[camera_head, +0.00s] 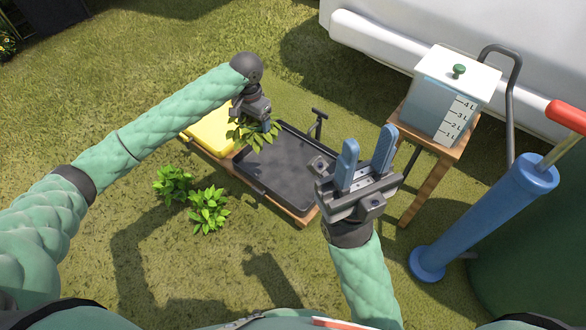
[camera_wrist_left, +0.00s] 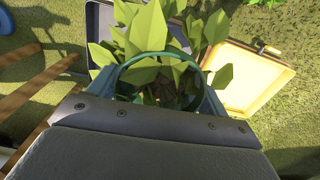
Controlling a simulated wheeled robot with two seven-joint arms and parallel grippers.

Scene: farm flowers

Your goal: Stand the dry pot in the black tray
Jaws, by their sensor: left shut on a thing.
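My left gripper (camera_head: 262,122) is shut on a leafy potted plant, whose leaves (camera_head: 250,135) hang near the left end of the black tray (camera_head: 290,172). In the left wrist view the pot's green rim (camera_wrist_left: 121,70) shows between the blue fingers, with leaves (camera_wrist_left: 150,28) rising over it. Most of the pot is hidden by the gripper and leaves. I cannot tell how high it is above the tray. The black tray's bare floor shows no pot standing in it. My right gripper (camera_head: 366,163) is open and empty, in front of the tray's right side.
A yellow tray (camera_head: 205,137) lies left of the black one on a low wooden bench. Two leafy plants (camera_head: 173,182) (camera_head: 209,211) are on the grass in front. A water tank (camera_head: 440,105) stands on a wooden stand at right, near a blue pump (camera_head: 487,218).

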